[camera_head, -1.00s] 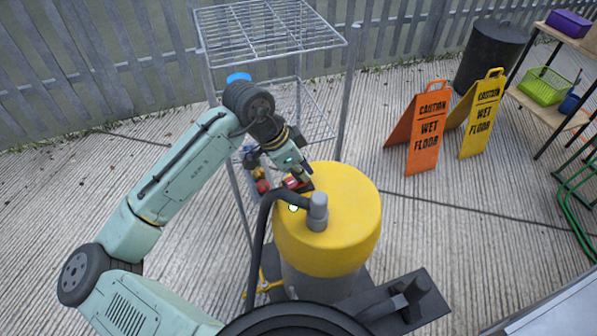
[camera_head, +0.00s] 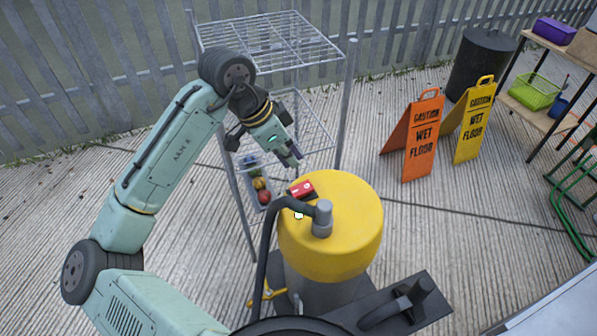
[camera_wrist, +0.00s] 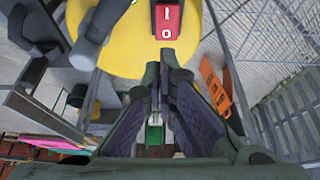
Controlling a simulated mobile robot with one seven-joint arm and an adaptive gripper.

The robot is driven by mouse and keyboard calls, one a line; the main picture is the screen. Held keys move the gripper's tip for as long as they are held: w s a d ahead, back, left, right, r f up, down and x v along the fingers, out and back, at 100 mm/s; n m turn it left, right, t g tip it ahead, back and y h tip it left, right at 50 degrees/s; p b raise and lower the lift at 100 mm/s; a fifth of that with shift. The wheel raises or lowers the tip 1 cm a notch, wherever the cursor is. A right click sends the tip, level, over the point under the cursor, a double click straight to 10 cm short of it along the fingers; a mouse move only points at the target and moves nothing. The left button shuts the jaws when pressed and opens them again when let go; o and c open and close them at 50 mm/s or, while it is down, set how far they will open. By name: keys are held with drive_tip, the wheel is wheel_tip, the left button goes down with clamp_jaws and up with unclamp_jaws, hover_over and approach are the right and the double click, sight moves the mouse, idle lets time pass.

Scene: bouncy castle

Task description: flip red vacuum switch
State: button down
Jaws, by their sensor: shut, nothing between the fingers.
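The red vacuum switch (camera_head: 302,188) sits in a dark housing on the far left top of the yellow vacuum drum (camera_head: 350,212). In the wrist view the red switch (camera_wrist: 168,21) shows an "I" and an "O" mark, at the top edge of the picture on the yellow lid (camera_wrist: 125,45). My gripper (camera_head: 295,160) is just above and behind the switch in the head view, apart from it. Its fingers (camera_wrist: 160,75) are shut with nothing between them. Whether the switch is tipped to "I" or "O" is too small to tell.
A grey hose (camera_head: 268,235) rises to a fitting (camera_head: 322,215) on the lid, close to the switch. A wire rack (camera_head: 270,45) stands behind my arm. Orange (camera_head: 420,135) and yellow (camera_head: 470,120) wet-floor signs stand to the right, with free floor between.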

drive_tip(key=shift+v, duration=1.85)
drive_tip(key=shift+s+a, duration=0.1)
drive_tip(key=shift+a, duration=0.05)
